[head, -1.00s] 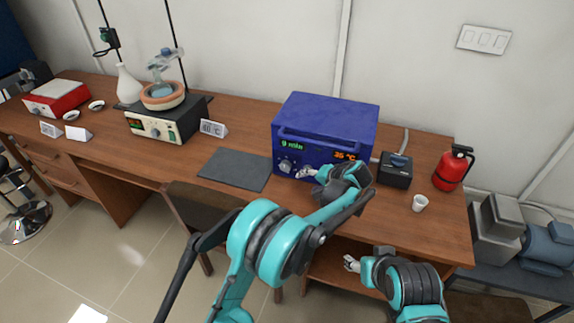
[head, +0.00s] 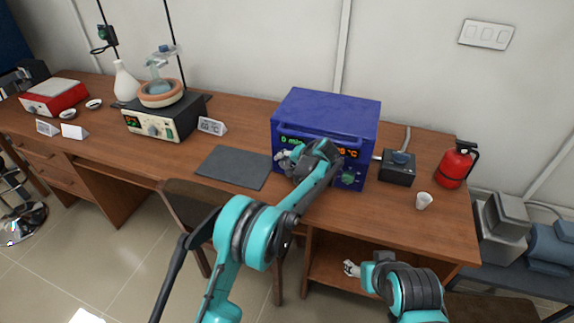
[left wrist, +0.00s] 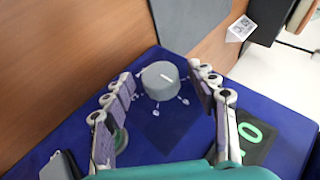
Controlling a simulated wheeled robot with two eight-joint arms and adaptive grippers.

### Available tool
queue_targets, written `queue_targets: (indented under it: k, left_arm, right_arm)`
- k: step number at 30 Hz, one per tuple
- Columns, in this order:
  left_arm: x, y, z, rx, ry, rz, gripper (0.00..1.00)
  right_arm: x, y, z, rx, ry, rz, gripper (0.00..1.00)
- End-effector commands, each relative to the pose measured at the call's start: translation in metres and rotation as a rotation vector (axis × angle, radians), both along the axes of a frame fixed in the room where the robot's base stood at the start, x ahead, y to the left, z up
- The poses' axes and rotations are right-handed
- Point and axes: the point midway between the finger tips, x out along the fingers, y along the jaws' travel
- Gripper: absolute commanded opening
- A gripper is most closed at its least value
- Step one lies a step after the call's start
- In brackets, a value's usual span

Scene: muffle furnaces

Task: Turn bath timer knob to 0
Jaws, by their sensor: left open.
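The blue box-shaped device (head: 330,107) stands on the bench with a green display (head: 292,140) that appears to read 0 min. A large 0 also shows on the display in the left wrist view (left wrist: 254,138). The round grey timer knob (left wrist: 159,84) has a white pointer line and tick marks around it. My left gripper (head: 287,158) is at the left of the device's front and hides this knob in the head view. In the left wrist view its open fingers (left wrist: 163,77) lie on either side of the knob, with gaps visible. My right gripper (head: 351,268) hangs low near the bench front.
A dark mat (head: 233,167) lies left of the device. A black box (head: 398,168), a white cup (head: 423,200) and a red extinguisher (head: 456,165) stand to its right. A heating bath (head: 160,118) stands farther left. Another knob (head: 347,179) is on the device's lower right.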

Motion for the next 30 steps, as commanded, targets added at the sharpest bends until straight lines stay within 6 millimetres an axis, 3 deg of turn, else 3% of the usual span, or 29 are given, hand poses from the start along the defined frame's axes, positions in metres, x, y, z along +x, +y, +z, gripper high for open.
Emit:
queue_targets:
  k: [2,7,12,21,30]
  left_arm:
    - [0.0,0.0,0.0,0.0,0.0,0.0,0.53]
    - [0.0,0.0,0.0,0.0,0.0,0.0,0.08]
    - [0.0,0.001,0.001,-0.011,0.004,0.001,0.08]
    - [0.001,0.004,0.005,-0.208,0.068,0.002,0.08]
    - [0.001,0.003,0.002,-0.238,0.077,0.0,0.08]
  right_arm:
    - [0.0,0.0,0.0,0.0,0.0,0.0,0.58]
    - [0.0,0.0,0.0,0.0,0.0,0.0,0.58]
    - [0.0,0.0,0.002,0.0,0.0,0.0,0.58]
    - [0.0,0.0,0.03,0.0,0.0,0.0,0.58]
    - [0.0,0.0,0.029,0.0,0.0,0.0,0.58]
